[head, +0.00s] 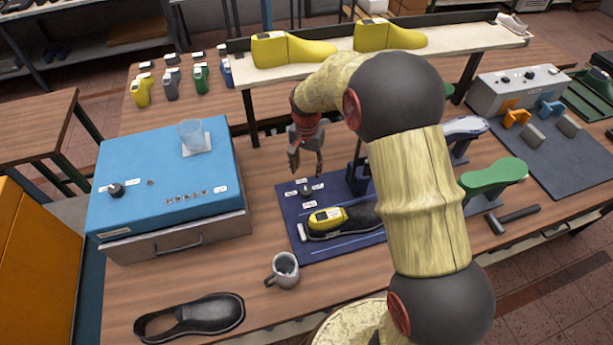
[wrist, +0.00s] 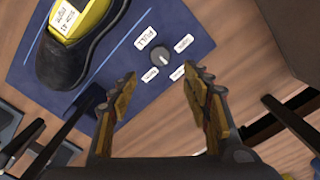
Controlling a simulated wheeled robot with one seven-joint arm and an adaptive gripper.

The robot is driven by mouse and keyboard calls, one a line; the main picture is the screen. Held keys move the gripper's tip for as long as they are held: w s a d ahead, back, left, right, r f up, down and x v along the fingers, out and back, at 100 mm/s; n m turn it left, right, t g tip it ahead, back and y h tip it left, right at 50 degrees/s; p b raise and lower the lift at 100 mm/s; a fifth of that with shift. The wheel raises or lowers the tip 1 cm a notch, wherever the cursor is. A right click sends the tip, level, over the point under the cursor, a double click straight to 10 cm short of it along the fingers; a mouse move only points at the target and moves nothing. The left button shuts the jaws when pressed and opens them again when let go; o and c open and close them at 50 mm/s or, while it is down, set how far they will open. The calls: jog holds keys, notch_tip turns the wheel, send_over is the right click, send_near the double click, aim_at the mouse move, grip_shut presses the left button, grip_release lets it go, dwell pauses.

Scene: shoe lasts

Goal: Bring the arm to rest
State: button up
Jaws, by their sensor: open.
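My gripper (head: 307,160) hangs above the back of a dark blue board (head: 300,232) on the wooden table. Its jaws are apart and hold nothing; the wrist view shows the two fingers (wrist: 155,110) with a gap between them. Past the fingertips in that view is a dark knob (wrist: 160,56) with white labels around it, on the blue board (wrist: 195,28). A black shoe (wrist: 85,55) with a yellow last (wrist: 92,12) in it lies on the board. My arm hides part of the board and the shoe in the head view.
A blue-topped box (head: 140,170) bearing a clear cup (head: 192,134) stands left. A grey mug (head: 284,270) and a black shoe (head: 190,318) are in front. A raised shelf (head: 460,42) with yellow lasts (head: 290,50) stands behind my gripper.

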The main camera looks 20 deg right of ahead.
jog(key=shift+r, duration=0.55)
jog(key=s+r+n+t+b, duration=0.2)
jog(key=s+r+n, duration=0.2)
jog(key=s+r, duration=0.5)
jog(key=s+r+n+t+b, duration=0.2)
jog(key=s+r, duration=0.8)
jog(key=s, duration=1.1)
jog(key=shift+n+t+b, duration=0.35)
jog(key=shift+n+t, duration=0.45)
jog(key=shift+n, duration=0.4)
